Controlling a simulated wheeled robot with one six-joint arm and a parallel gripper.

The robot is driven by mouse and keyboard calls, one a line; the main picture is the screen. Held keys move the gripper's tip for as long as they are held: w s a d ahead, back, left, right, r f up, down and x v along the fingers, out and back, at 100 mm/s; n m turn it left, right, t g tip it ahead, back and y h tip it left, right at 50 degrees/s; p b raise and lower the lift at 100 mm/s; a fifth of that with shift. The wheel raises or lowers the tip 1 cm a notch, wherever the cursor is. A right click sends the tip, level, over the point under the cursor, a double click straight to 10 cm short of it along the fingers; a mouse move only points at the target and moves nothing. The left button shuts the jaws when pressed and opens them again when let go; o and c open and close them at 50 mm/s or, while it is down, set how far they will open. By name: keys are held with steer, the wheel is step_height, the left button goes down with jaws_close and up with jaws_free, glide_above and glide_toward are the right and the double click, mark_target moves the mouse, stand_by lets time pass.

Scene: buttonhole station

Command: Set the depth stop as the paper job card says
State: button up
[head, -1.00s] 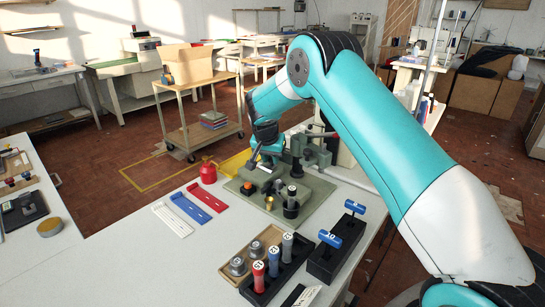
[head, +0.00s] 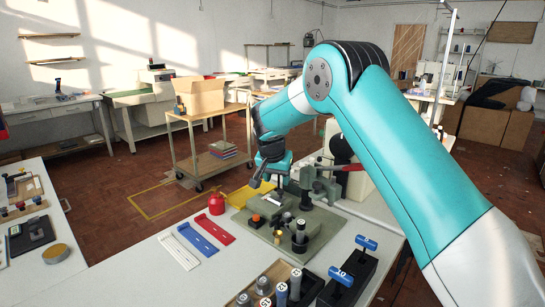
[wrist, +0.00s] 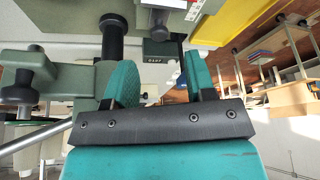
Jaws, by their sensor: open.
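The buttonhole station (head: 318,238), a grey-green base with several posts, knobs and a red-handled clamp, stands on the light bench. An orange knob (head: 256,217) and a dark cylinder with a pale top (head: 300,230) are on it. Which part is the depth stop I cannot tell. My gripper (head: 258,182) is above the station's back left part, apart from it. In the wrist view its two teal fingers (wrist: 160,78) are apart with nothing held. Beyond them show a black knob (wrist: 112,24) and a small dark labelled block (wrist: 157,48), its text too small to read. I cannot identify the job card.
A rack of labelled cylinders (head: 300,290) and blue-handled tools (head: 345,280) stand in front. Bench between strips and front edge is clear.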

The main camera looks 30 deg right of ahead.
steer(key=v, duration=1.1)
